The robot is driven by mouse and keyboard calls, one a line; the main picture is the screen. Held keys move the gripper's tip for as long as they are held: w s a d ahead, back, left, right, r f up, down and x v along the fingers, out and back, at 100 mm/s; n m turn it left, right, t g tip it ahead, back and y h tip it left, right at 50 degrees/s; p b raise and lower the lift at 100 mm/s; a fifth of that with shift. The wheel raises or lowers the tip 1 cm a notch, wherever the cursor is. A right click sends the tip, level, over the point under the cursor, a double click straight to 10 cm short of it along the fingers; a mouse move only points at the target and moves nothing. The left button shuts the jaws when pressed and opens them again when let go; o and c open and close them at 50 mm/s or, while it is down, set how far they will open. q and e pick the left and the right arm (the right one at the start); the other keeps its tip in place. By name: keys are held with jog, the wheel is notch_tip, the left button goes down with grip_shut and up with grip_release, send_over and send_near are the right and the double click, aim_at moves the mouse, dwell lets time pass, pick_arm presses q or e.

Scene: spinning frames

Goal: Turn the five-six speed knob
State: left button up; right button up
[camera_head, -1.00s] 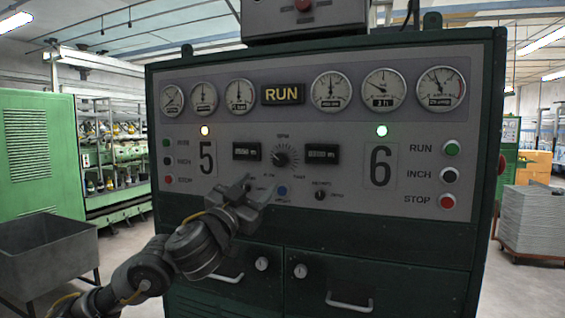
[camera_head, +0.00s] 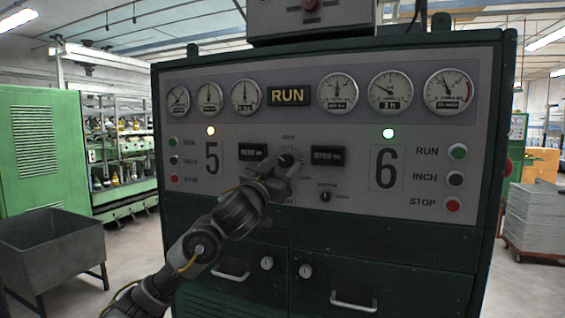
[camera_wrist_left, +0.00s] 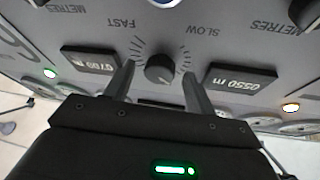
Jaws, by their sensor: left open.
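The speed knob (camera_head: 287,159) is a round dark dial on the grey panel, between the large 5 and 6. In the left wrist view the knob (camera_wrist_left: 160,70) shows upside down, with a ring of tick marks and the words SLOW and FAST around it. My left gripper (camera_head: 282,167) is open in front of the panel at the knob and partly covers it. In the left wrist view its fingers (camera_wrist_left: 159,76) stand on either side of the knob, with gaps between; I see no contact. My right gripper is not in view.
A dark display (camera_head: 252,152) sits left of the knob and another (camera_head: 328,156) right of it. A small selector knob (camera_head: 325,197) is below right. RUN, INCH and STOP buttons line both panel sides. Drawers with handles (camera_head: 353,304) are below.

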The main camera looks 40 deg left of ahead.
pick_arm(q)
jog(key=shift+w+a+r, duration=0.1)
jog(key=shift+w+r, duration=0.1)
jog(key=shift+w, duration=0.2)
jog(key=c, duration=1)
jog(key=shift+o, duration=0.2)
jog(key=m+h+p, duration=0.1)
jog(key=m+p, duration=0.1)
jog(key=m+h+p, duration=0.1)
jog(key=m+p, duration=0.1)
jog(key=shift+a+r+m, duration=0.1)
jog(key=shift+r+m, duration=0.2)
jog(key=shift+r, duration=0.1)
jog(key=shift+f+m+g+h+p, duration=0.2)
jog(key=shift+m+g+h+p, duration=0.3)
jog(key=shift+m, duration=0.5)
jog(key=shift+f, duration=0.1)
jog(key=o, duration=1)
jog(key=shift+c, duration=0.2)
